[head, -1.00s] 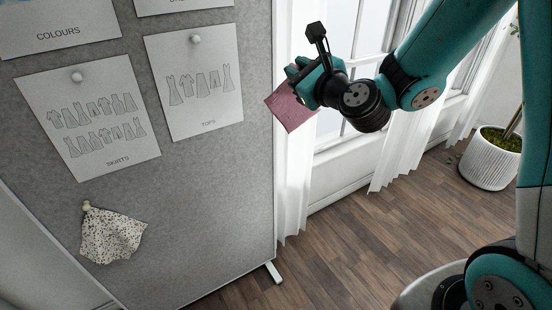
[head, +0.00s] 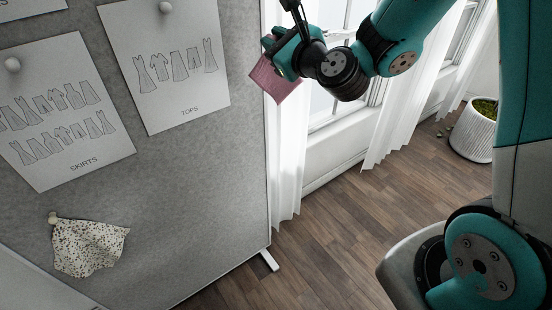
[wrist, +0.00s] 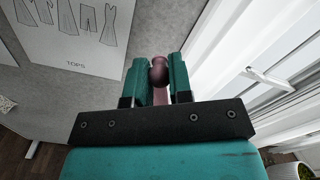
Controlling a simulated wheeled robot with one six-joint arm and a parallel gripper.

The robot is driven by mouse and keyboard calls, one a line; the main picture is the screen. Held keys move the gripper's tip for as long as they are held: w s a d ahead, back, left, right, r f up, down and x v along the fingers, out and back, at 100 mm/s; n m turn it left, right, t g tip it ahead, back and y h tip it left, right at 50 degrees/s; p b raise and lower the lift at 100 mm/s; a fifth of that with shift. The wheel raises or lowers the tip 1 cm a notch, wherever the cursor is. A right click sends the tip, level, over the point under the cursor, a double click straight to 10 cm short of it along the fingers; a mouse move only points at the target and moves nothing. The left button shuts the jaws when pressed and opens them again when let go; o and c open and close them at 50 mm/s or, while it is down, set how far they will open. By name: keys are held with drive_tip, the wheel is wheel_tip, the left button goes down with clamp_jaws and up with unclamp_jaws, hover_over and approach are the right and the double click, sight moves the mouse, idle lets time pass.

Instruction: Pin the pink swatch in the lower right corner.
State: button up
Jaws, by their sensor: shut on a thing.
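The pink swatch (head: 274,80) hangs from my gripper (head: 282,52) in the head view, near the right edge of the grey pinboard (head: 185,200). In the wrist view my gripper (wrist: 160,75) is shut, with a round dark reddish pin head (wrist: 159,72) between its fingers. A narrow strip of the pink swatch (wrist: 160,97) shows below the pin head. The swatch looks apart from the board. The lower right part of the board is bare grey felt.
Paper sheets marked SKIRTS (head: 62,120) and TOPS (head: 165,62) are pinned higher on the board. A speckled cloth swatch (head: 88,247) is pinned at lower left. A white curtain (head: 290,150), window and potted plant (head: 475,135) stand to the right.

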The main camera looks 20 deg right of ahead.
drive_tip(key=b, duration=3)
approach(245, 126)
drive_tip(key=p+x, duration=0.6)
drive_tip(key=p, duration=0.7)
drive_tip(key=shift+w+d+r, duration=0.1)
drive_tip(key=shift+r, duration=0.1)
drive_tip(key=shift+w+f+p, duration=0.15)
drive_tip(key=shift+w+p, duration=0.2)
drive_tip(key=shift+p, duration=0.35)
drive_tip(key=shift+w+p, duration=0.3)
drive_tip(key=shift+p, duration=0.25)
drive_tip(key=o, duration=0.9)
